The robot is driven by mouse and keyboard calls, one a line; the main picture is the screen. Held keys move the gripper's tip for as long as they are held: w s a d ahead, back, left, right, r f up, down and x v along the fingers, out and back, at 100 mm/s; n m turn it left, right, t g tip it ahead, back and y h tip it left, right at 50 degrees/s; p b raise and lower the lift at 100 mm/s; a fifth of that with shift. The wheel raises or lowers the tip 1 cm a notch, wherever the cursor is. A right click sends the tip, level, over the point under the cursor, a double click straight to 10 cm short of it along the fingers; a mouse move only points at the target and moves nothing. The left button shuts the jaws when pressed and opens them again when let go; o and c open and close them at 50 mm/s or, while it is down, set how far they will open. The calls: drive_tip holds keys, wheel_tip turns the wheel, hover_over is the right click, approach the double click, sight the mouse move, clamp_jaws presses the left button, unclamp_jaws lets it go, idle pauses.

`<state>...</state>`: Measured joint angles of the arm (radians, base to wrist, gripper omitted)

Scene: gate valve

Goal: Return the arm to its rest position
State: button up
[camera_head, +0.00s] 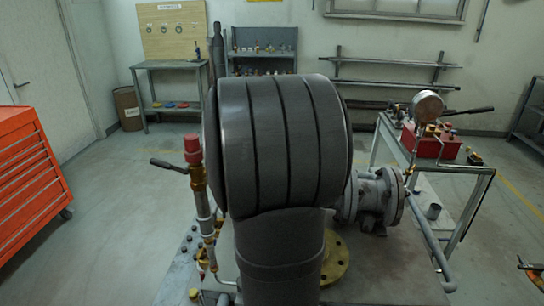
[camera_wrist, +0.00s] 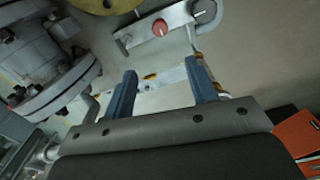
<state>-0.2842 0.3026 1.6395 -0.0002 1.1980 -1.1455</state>
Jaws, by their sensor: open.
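My gripper (camera_wrist: 161,67) shows in the wrist view as two blue fingers, spread apart with nothing held between them. A pale pipe with brass-coloured bands (camera_wrist: 168,76) lies behind the fingers in that view; I cannot tell how far off it is. My own dark arm fills the middle of the head view and hides much of the bench; the gripper does not show there. The grey flanged valve body (camera_head: 375,197) is right of my arm, and flanged grey metalwork (camera_wrist: 38,60) is at the left of the wrist view.
A red-capped upright fitting (camera_head: 193,150) with a dark lever stands close left of my arm. A yellow flange (camera_head: 337,258) is partly hidden behind the arm. A pressure gauge (camera_head: 428,106) and red box (camera_head: 436,143) are at right. An orange drawer cabinet (camera_head: 28,180) stands left, with clear floor between.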

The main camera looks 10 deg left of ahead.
wheel_tip(320, 180, down, 18)
drive_tip(key=shift+r, duration=0.25)
idle(0.3)
drive_tip(key=shift+r, duration=0.15)
